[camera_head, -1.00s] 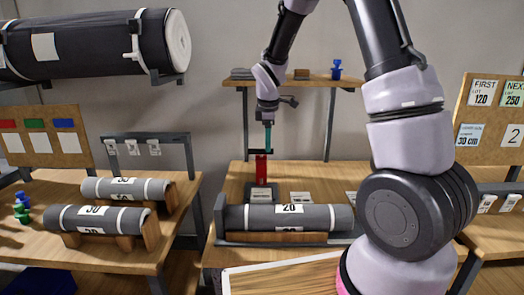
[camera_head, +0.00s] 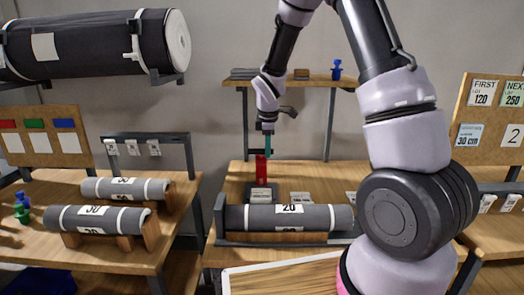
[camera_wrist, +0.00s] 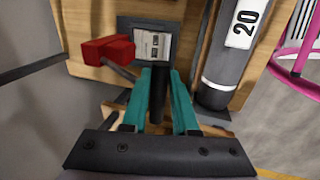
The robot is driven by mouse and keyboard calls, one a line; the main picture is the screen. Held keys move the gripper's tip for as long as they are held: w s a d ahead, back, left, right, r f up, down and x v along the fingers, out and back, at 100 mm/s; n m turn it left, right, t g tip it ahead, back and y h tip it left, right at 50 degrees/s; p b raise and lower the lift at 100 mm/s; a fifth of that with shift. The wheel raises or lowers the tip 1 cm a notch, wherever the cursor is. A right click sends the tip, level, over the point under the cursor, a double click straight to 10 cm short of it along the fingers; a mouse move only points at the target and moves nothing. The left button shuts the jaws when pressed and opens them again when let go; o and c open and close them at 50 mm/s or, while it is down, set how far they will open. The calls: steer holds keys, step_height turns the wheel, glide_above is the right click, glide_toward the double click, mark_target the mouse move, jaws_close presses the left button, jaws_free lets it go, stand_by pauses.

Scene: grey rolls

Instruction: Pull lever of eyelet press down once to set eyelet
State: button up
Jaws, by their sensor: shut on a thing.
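The eyelet press has a red body (camera_head: 261,168) and stands on the middle table behind the grey roll. Its red part (camera_wrist: 108,50) also shows in the wrist view, beside a dark base holding a printed card (camera_wrist: 152,45). My gripper (camera_head: 267,153) is at the top of the press, pointing down. In the wrist view, the teal fingers of my gripper (camera_wrist: 161,74) are shut on the dark lever (camera_wrist: 160,92), which runs between them. The eyelet itself cannot be made out.
A grey roll marked 20 (camera_head: 315,218) lies in a cradle in front of the press. A wall shelf (camera_head: 312,82) is behind my wrist. More rolls (camera_head: 98,218) lie on the left table. A large dark roll (camera_head: 85,45) hangs at upper left.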

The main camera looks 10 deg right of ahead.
steer(key=shift+s+f, duration=0.4)
steer(key=shift+f, duration=0.5)
steer(key=shift+s+a+f, duration=0.1)
steer(key=shift+s+f, duration=0.2)
steer(key=shift+f, duration=0.4)
steer(key=shift+s+f, duration=0.2)
steer(key=shift+f, duration=0.6)
steer(key=shift+a, duration=0.1)
